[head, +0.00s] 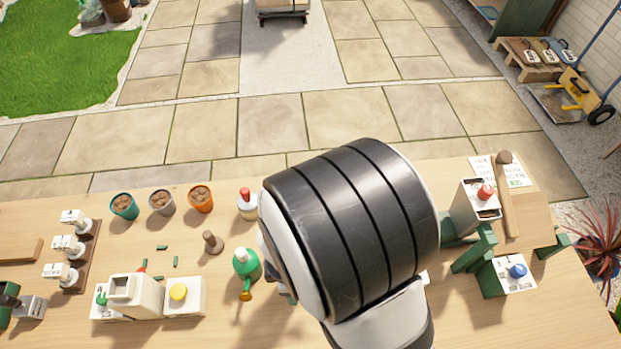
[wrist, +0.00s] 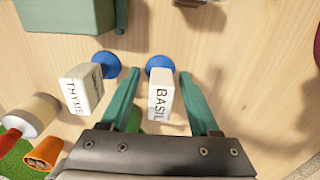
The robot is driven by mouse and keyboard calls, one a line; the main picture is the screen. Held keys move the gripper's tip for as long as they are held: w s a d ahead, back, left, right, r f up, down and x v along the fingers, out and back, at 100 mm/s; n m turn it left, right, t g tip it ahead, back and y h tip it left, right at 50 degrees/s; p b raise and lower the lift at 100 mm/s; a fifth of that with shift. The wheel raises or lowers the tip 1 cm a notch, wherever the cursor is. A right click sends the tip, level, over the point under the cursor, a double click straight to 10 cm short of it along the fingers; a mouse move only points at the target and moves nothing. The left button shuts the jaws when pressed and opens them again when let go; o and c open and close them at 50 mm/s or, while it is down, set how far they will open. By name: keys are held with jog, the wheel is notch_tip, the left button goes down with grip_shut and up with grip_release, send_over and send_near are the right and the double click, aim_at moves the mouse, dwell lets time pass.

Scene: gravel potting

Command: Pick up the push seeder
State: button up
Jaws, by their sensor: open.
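In the wrist view, a white block marked BASIL (wrist: 160,98) with a round blue end (wrist: 159,63) lies between the two green fingers of my gripper (wrist: 155,74). The fingers are open, one on each side, with gaps to the block. A similar white block marked THYME (wrist: 82,88) with a blue end (wrist: 106,64) is just left of the left finger. These look like seeders, but I cannot tell for certain which thing is the push seeder. In the head view my thick arm link hides my gripper and both blocks.
White-and-green devices (head: 505,277) stand at right. A green box (wrist: 65,15) is at the wrist view's top left.

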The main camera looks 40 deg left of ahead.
grip_shut()
dwell(0.3)
